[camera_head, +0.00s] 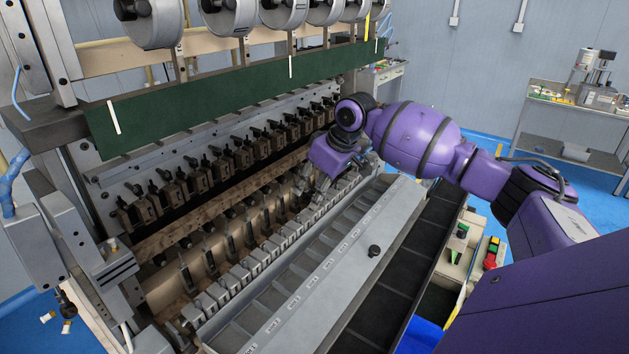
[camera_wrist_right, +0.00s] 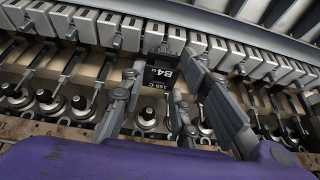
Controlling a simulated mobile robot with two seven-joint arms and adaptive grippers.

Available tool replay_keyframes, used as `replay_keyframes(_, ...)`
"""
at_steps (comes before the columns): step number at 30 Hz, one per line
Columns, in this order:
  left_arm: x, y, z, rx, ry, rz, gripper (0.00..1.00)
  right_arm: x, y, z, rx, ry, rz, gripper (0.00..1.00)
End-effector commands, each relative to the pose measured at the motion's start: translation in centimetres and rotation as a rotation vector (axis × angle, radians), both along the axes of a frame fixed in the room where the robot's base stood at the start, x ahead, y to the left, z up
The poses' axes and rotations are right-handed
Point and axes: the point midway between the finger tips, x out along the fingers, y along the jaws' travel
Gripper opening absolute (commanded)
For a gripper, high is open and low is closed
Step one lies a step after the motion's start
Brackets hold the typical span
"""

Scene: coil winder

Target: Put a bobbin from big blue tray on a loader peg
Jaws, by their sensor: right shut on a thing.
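My right gripper (camera_head: 322,182) reaches down over the far half of the coil winder's front row of stations. In the right wrist view its fingers (camera_wrist_right: 158,88) are shut on a small dark thing with white lettering (camera_wrist_right: 160,76), seemingly a bobbin; its shape is partly hidden. Pegs with round silver bases (camera_wrist_right: 46,102) line the row on both sides of the gripper. The head view shows the same row with upright pegs (camera_head: 249,236). I cannot tell whether the held thing touches a peg. A blue tray (camera_head: 420,337) shows only partly at the bottom edge. My left gripper is out of view.
Grey blocks (camera_head: 270,247) run along the row's front edge, close to the gripper. A long grey compartmented rack (camera_head: 345,262) and a dark trough (camera_head: 398,270) lie nearer. A green panel (camera_head: 225,92) and large spools (camera_head: 228,12) overhang the back. A control box (camera_head: 491,252) stands right.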

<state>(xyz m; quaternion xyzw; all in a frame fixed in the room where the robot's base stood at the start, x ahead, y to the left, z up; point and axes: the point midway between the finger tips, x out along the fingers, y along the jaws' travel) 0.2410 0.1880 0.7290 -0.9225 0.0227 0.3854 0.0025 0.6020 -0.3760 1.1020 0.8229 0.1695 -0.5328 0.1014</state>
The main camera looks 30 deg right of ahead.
Motion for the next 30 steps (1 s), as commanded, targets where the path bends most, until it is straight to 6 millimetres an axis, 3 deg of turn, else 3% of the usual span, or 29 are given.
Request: replay_keyframes(30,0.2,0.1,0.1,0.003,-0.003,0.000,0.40,0.0,0.0,-1.5,0.000,0.001,0.000,0.19)
